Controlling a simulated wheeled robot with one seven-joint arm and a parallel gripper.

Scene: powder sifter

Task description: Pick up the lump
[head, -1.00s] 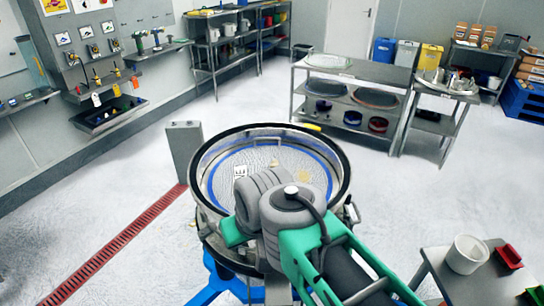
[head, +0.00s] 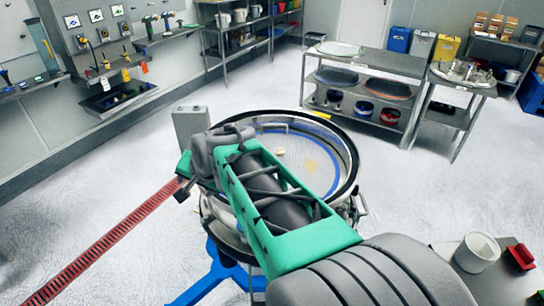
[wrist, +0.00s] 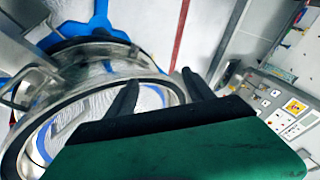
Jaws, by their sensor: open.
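A small beige lump (head: 281,152) lies on the mesh inside the round sifter (head: 352,190), towards its far side. A flat yellowish patch (head: 311,165) lies on the mesh to its right. My green arm crosses over the sifter's near left part and hides that part of the mesh. My gripper (wrist: 160,76) is open and empty in the wrist view, with its two dark fingers apart. It is at the sifter's left rim, away from the lump. The wrist view shows the sifter (wrist: 75,98) at the left, and I cannot make out the lump there.
The sifter's raised metal rim surrounds the mesh, with clamps outside. A grey control box (head: 191,122) stands close at its left; its panel shows in the wrist view (wrist: 290,112). A table with a white bucket (head: 478,252) is at the lower right. Shelving (head: 375,66) stands behind.

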